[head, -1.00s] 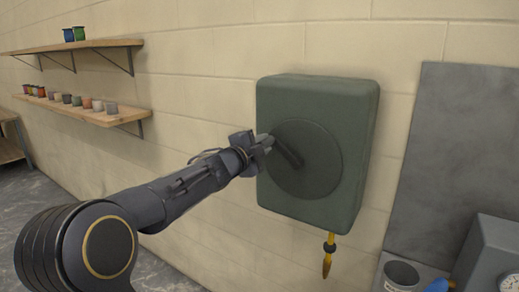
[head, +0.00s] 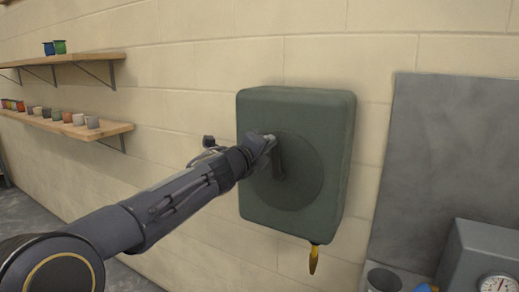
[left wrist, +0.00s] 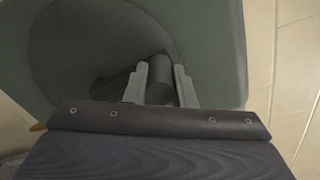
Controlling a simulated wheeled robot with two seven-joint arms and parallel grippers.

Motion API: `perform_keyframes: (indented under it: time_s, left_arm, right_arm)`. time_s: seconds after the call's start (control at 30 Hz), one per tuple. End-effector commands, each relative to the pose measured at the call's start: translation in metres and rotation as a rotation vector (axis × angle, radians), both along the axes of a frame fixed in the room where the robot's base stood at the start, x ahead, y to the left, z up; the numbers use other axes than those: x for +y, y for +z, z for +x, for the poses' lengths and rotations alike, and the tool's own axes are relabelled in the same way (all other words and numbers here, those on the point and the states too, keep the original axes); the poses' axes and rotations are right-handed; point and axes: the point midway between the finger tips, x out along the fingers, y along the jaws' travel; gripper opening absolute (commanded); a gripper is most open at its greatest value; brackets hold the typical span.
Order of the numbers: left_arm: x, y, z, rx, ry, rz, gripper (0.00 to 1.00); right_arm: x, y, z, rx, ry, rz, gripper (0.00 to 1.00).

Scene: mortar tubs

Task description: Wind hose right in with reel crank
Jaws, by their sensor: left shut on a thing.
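The green hose reel box (head: 330,150) is mounted on the block wall in the head view. Its round dark disc (head: 300,180) carries the crank (head: 279,162), a dark arm with a handle. My left gripper (head: 268,143) is at the disc's upper left, shut on the crank handle. In the left wrist view the handle (left wrist: 160,75) sits between the two grey fingers (left wrist: 160,85). The yellow hose end (head: 314,260) hangs just under the box, with only a short length showing. My right gripper is not in view.
Two wooden shelves with small pots are on the wall at left, the lower shelf (head: 75,129) below the upper one. At right are a grey panel (head: 440,165), a grey box with a gauge (head: 497,284) and a grey cup (head: 383,279).

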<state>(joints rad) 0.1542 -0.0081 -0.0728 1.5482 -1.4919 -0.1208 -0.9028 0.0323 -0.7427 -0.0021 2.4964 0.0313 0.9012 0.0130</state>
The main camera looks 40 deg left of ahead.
Motion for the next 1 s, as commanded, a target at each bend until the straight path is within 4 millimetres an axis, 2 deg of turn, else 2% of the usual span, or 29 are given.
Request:
perform_keyframes:
  time_s: [0.03,0.2,0.73,0.77,0.9,1.0]
  left_arm:
    - [-0.0060,0.0026,0.0007,-0.006,-0.011,-0.003,0.00]
    - [-0.0099,0.0026,0.0012,-0.006,-0.012,-0.005,0.00]
    - [-0.0124,0.0020,0.0018,-0.005,-0.014,-0.008,0.00]
    - [-0.0124,0.0020,0.0018,-0.005,-0.014,-0.008,0.25]
    - [-0.0111,0.0012,0.0017,-0.003,-0.011,-0.008,0.43]
    - [-0.0099,0.0007,0.0015,-0.002,-0.009,-0.007,0.45]
  right_arm:
    - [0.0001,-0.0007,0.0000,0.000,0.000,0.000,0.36]
    - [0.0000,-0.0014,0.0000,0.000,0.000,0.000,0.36]
    - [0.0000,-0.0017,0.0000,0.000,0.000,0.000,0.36]
    - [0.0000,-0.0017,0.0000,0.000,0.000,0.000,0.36]
    - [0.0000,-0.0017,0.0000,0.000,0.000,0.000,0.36]
    - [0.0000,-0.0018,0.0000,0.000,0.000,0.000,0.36]
